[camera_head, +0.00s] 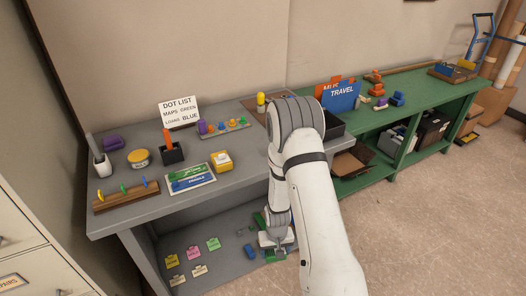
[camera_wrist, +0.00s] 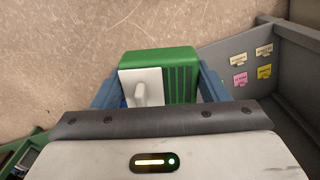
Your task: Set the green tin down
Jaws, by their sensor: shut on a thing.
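The green tin (camera_wrist: 160,60) is a boxy green block with ribbed lines and a pale grey panel with a knob on its near side. My gripper (camera_wrist: 158,88) has blue fingers on both sides of it and is shut on it in the wrist view. Bare beige floor shows behind the tin. In the head view my gripper (camera_head: 273,243) is low, by the lower shelf (camera_head: 222,268) of the grey bench. My arm hides part of that area, and the tin's underside is hidden, so I cannot tell whether it touches anything.
Several coloured tags (camera_head: 213,244) lie on the lower shelf; they also show in the wrist view (camera_wrist: 240,79). The grey bench top (camera_head: 240,170) above holds small objects and a dot-list sign (camera_head: 180,112). A green bench (camera_head: 428,125) stands right. Open floor (camera_head: 430,220) lies right of my arm.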

